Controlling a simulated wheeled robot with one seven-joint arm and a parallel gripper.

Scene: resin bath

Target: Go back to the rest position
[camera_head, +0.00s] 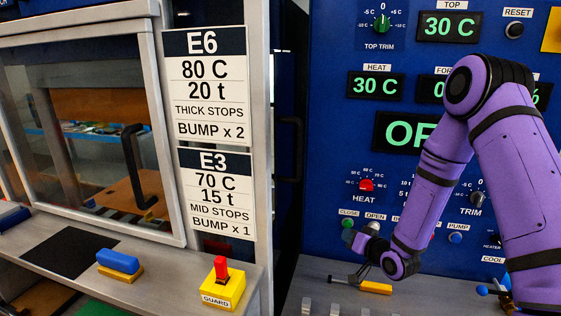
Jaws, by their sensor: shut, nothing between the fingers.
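My purple arm comes in from the right and bends down in front of the blue control panel (330,120). My gripper (353,238) is small and partly dark at the end of the wrist, pointing left and up beside the green CLOSE button (348,222) and pale OPEN button (374,226). It looks shut, with nothing seen in it. I cannot tell whether it touches the panel. The arm hides part of the displays, labels and buttons behind it.
A grey ledge runs below the panel, with a yellow-handled tool (375,288) under the wrist. At left are a framed glass door (172,150) with a black handle (133,165), a blue-and-yellow block (119,265) and a yellow GUARD switch (222,290). Two sign cards hang mid-left.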

